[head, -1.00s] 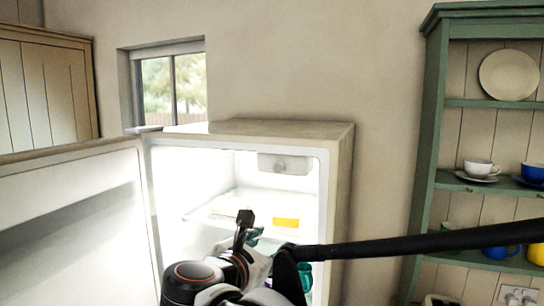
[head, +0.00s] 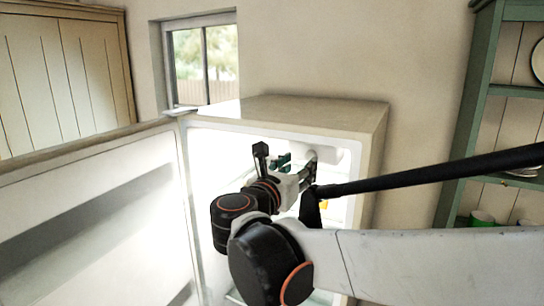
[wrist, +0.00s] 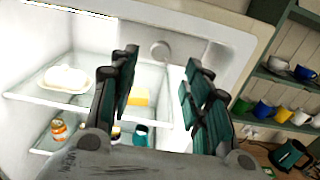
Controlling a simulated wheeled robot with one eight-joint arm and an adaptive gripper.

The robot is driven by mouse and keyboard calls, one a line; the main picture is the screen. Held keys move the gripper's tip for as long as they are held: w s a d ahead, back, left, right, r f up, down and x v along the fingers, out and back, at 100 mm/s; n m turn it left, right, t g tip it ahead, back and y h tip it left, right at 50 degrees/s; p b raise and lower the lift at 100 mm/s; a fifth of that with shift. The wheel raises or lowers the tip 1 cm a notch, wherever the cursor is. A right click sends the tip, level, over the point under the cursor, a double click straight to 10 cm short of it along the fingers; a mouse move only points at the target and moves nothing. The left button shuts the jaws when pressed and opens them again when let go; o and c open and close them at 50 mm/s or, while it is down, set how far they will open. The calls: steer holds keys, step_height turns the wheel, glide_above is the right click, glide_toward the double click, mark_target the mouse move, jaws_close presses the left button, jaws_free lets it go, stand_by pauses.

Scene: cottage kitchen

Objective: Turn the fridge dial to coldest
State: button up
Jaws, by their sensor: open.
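The fridge (head: 350,114) stands open and lit inside. Its dial (wrist: 160,50) is a round pale knob on a white housing at the top of the interior. In the head view the housing (head: 328,152) shows only in part behind my arm; the knob itself is hidden or too unclear to tell. My gripper (wrist: 162,60) is open and empty, with its green-padded fingers to the left and right of the knob in the wrist view. A gap to the knob seems to remain, but I cannot judge its depth. The dial's setting is not readable.
The open fridge door (head: 90,215) is on the left. Below the dial, a glass shelf holds a white covered dish (wrist: 64,78) and a yellow block (wrist: 139,97). A lower shelf has an orange jar (wrist: 59,129). A green dresser (wrist: 265,75) with mugs stands right.

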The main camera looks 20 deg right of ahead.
mark_target(309, 157)
steer(key=x, duration=0.6)
steer(key=shift+w+d+p, duration=0.15)
steer(key=shift+w+p, duration=0.05)
steer(key=shift+p, duration=0.15)
jaws_close()
